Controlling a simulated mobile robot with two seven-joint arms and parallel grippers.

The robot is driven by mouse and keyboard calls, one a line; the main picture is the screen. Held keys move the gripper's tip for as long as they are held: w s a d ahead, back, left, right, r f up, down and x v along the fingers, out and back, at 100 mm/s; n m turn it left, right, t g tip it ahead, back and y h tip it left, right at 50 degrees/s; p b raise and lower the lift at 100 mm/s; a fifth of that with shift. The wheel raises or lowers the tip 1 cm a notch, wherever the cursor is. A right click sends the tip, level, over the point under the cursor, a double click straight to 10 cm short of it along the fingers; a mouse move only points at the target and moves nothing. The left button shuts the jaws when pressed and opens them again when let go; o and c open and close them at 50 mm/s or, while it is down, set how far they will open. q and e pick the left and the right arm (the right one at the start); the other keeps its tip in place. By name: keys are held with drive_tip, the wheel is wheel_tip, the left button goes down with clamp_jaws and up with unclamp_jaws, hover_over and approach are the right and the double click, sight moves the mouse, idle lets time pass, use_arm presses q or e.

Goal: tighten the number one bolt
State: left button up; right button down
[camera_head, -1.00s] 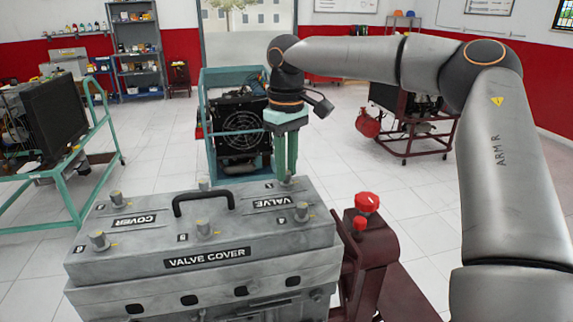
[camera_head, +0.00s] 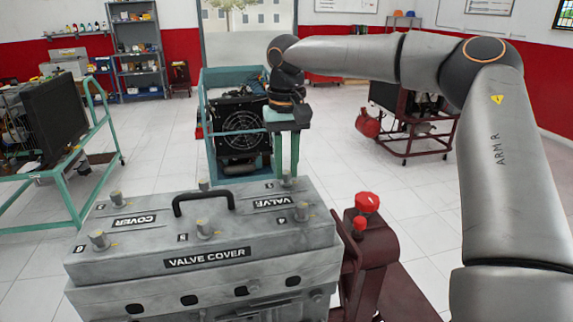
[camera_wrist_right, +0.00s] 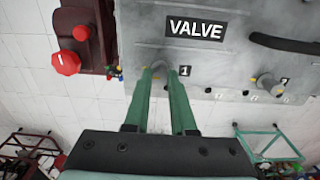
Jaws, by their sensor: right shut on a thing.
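The grey valve cover (camera_head: 140,259) fills the lower left of the head view, with several bolts standing on its top. The number one bolt (camera_head: 287,182) is at its far right corner. In the right wrist view this bolt (camera_wrist_right: 160,70) stands beside a label "1" (camera_wrist_right: 185,71). My right gripper (camera_head: 287,174) points down over that corner, its green fingers on either side of the bolt head. In the right wrist view, the fingertips (camera_wrist_right: 160,76) are shut on the bolt, which they partly hide. My left gripper is not in view.
A black handle (camera_head: 203,196) arches over the middle of the cover. The number two bolt (camera_wrist_right: 266,82) stands to the right in the wrist view. Red knobs (camera_head: 367,202) on a dark red stand rise right of the cover. Open tiled floor lies beyond.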

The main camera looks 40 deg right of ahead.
sight(287, 172)
idle(0.3)
drive_tip(key=c, duration=0.7)
unclamp_jaws()
drive_tip(key=shift+c, duration=0.2)
wheel_tip(287, 172, up, 12)
drive_tip(key=shift+r, duration=0.25)
